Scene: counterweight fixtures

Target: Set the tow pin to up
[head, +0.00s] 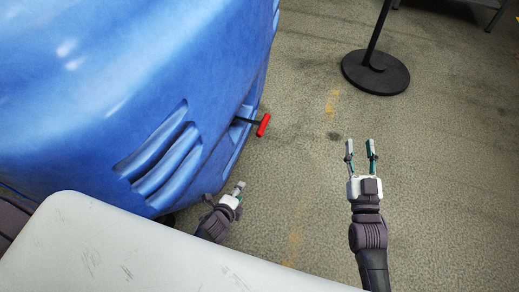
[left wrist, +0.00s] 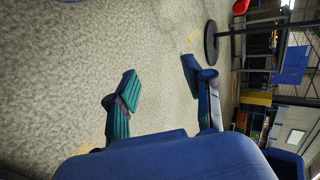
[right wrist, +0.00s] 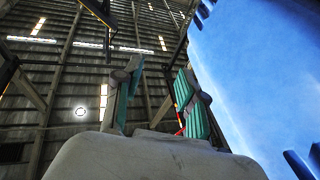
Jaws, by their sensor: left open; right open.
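The tow pin (head: 263,125) has a red T-shaped handle on a dark shaft, sticking out of a recess low on the blue counterweight (head: 140,75) in the head view. My left gripper (head: 239,189) is open and empty, low beside the counterweight and nearer than the pin, not touching it. In the left wrist view its open fingers (left wrist: 160,72) point over bare floor. My right gripper (head: 360,148) is open and empty, well to the right of the pin. In the right wrist view its fingers (right wrist: 159,70) are apart, with the counterweight (right wrist: 255,70) at right.
A black post on a round base (head: 376,72) stands on the floor at the upper right. My own pale body covers the bottom left. The floor between the pin and my right gripper is clear. The counterweight has a slotted recess (head: 163,160) in its side.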

